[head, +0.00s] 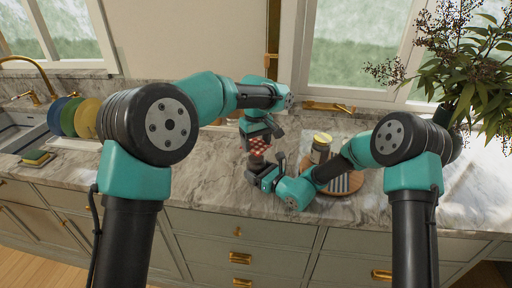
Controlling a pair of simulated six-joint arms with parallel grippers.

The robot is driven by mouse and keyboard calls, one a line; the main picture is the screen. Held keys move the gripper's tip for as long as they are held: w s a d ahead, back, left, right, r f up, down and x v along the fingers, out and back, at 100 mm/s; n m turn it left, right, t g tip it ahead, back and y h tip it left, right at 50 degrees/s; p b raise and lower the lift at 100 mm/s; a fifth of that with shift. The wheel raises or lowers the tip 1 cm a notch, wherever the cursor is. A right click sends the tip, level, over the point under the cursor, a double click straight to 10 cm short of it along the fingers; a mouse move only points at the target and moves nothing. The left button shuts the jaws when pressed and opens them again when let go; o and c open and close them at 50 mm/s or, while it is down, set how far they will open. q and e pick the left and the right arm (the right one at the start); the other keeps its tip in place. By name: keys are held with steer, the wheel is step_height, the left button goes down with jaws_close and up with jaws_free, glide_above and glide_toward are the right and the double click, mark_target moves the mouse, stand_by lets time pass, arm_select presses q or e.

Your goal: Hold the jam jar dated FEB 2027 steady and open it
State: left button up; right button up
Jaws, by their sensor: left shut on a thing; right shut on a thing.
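A jam jar (256,158) with a dark body and a red-and-white checked top stands on the marble counter near its front edge. My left gripper (259,142) points down from above and is shut on the jar's checked top. My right gripper (262,171) reaches in low from the right and is shut on the jar's lower body. Both grippers hide much of the jar. Its date label cannot be read. A second jar (320,151) with a yellow lid stands to the right on a round wooden board.
The round wooden board (356,195) also carries a dark-and-light striped item (345,182), partly behind my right arm. Coloured plates (70,116) stand in a rack by the sink at left. A leafy plant (480,80) is at right. The counter left of the jar is clear.

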arm_select(q)
steer(key=shift+r, duration=0.95)
arm_select(e)
steer(key=o, duration=1.7)
steer(key=shift+d, duration=0.1)
steer(key=v, duration=1.2)
